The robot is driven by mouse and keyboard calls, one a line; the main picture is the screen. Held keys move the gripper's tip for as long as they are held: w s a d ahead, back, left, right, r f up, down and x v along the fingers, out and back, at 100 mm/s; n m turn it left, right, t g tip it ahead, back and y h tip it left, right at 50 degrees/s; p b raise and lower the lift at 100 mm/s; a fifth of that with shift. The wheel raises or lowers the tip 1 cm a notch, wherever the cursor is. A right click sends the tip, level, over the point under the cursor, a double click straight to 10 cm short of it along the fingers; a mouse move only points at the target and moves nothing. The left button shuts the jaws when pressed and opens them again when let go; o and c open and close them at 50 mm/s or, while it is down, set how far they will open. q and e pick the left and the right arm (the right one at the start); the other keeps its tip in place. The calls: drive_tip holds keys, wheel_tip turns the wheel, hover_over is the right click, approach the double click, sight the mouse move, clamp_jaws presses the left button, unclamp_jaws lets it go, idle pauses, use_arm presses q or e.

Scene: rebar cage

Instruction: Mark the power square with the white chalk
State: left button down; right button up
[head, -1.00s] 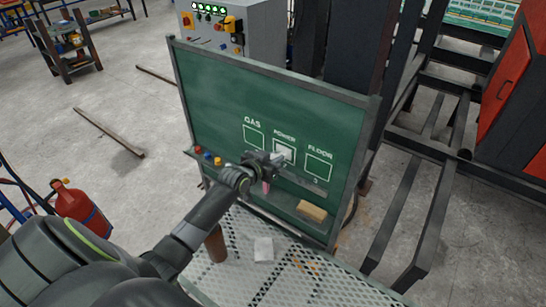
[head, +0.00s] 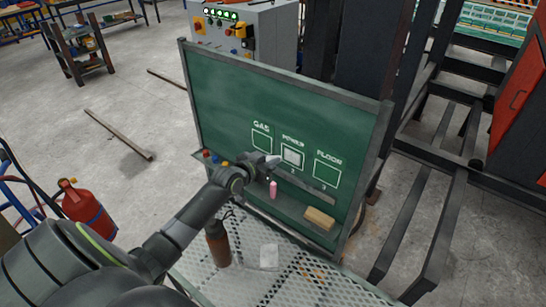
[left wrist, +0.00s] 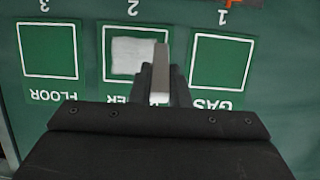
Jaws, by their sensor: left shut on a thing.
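The green board carries three outlined squares. The power square (head: 292,157), in the middle, has a white chalk patch filling most of its inside; it also shows upside down in the left wrist view (left wrist: 124,55). My left gripper (head: 272,163) is just left of and below that square, in front of the board. It is shut on the white chalk (left wrist: 160,75), a pale stick pointing toward the board between the power and gas squares. I cannot tell if its tip touches the board. My right gripper is not in view.
The gas square (head: 262,140) and floor square (head: 326,170) are unfilled. The board's ledge holds a pink stick (head: 272,189) and a wooden eraser-like block (head: 319,218). A brown bottle (head: 218,244) stands on the perforated table below my arm.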

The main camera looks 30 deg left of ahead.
use_arm(q)
drive_tip(key=shift+s+a+r+p, duration=0.15)
drive_tip(key=shift+s+p, duration=0.65)
drive_tip(key=shift+s, duration=1.55)
drive_tip(key=s+p, duration=0.1)
drive_tip(key=s, duration=0.2)
drive_tip(key=shift+a, duration=0.15)
drive_tip(key=shift+w, duration=0.1)
